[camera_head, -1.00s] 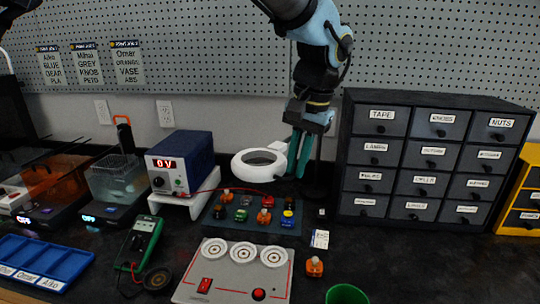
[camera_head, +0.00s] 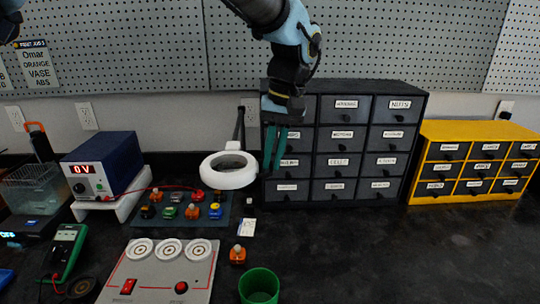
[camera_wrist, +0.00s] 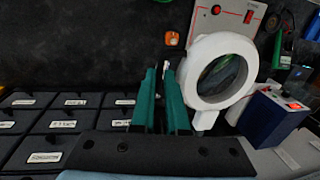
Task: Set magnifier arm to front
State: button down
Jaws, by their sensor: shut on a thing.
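The magnifier is a white ring (camera_head: 228,184) with a lens, in front of its dark upright post (camera_head: 239,128), left of the grey drawer cabinet. A short white tab joins the ring on the post side. In the wrist view the ring (camera_wrist: 242,78) is just right of my fingers. My gripper (camera_head: 272,168) has green fingers pointing down at the ring's right edge, in front of the cabinet. In the wrist view my gripper (camera_wrist: 160,72) has a narrow gap between its fingers. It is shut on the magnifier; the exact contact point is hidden.
A board of coloured parts (camera_head: 176,228) lies below left of the ring. A grey control panel (camera_head: 160,272), an orange part (camera_head: 238,255) and a green cup (camera_head: 259,287) are nearer. A power supply (camera_head: 103,166) stands left, a yellow drawer unit (camera_head: 425,134) right. The right front counter is clear.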

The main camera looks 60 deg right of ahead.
jog(key=shift+w, duration=0.1)
jog(key=c, duration=1.2)
grip_release()
notch_tip(320, 180, up, 11)
jog(key=s+d+b, duration=0.1)
jog(key=b, duration=0.1)
jog(key=shift+s+f, duration=0.15)
jog(key=shift+s, duration=0.1)
